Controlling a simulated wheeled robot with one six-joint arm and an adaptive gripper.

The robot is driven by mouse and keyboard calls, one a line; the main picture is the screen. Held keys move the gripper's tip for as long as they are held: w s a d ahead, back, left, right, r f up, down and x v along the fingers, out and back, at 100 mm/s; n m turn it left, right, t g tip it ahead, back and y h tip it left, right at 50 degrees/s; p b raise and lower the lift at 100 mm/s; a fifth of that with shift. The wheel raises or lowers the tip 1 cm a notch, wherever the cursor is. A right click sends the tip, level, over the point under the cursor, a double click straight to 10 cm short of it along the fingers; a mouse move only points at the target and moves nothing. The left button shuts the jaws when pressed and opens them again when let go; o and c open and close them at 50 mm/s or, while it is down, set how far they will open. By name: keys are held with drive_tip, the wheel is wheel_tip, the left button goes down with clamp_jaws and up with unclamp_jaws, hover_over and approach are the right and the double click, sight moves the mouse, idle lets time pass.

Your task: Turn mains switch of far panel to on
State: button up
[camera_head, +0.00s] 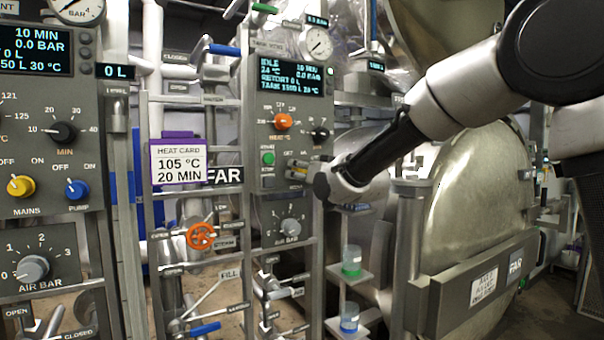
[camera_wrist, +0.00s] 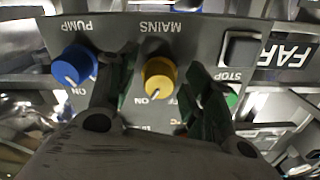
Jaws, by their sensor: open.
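The far panel (camera_head: 262,130) stands in the middle of the head view, its screen reading IDLE. Its yellow mains switch (camera_wrist: 158,78) shows clearly in the upside-down wrist view. The white mark on the switch points down and slightly left, to the ON side; its exact setting is hard to tell. My gripper (camera_wrist: 163,72) is open, with one finger on each side of the switch. I cannot tell whether the fingers touch it. In the head view my gripper (camera_head: 312,175) is at the panel's lower right and mostly hides the switch.
The blue pump switch (camera_wrist: 74,66) is close beside one finger. A black stop button (camera_wrist: 240,48) and a green button (camera_wrist: 231,97) lie on the other side.

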drive_tip(key=v, duration=1.1)
drive_tip(key=shift+s, duration=0.2)
drive_tip(key=shift+d, duration=0.15)
wheel_tip(320, 180, down, 10)
drive_tip(key=s+d+n+g+h, duration=0.1)
drive_tip(key=s+g+h, duration=0.1)
drive_tip(key=g, duration=0.2)
drive_tip(key=s+d+f+g+h, duration=0.4)
drive_tip(key=s+d+f, duration=0.3)
drive_tip(key=d, duration=0.1)
drive_tip(key=s+d+m+g+h, duration=0.2)
drive_tip(key=s+d+m+h, duration=0.2)
drive_tip(key=s+d, duration=1.8)
drive_tip(key=shift+d+f+m+g, duration=0.2)
drive_tip(key=shift+d+m+g, duration=0.15)
drive_tip(key=shift+d, duration=0.9)
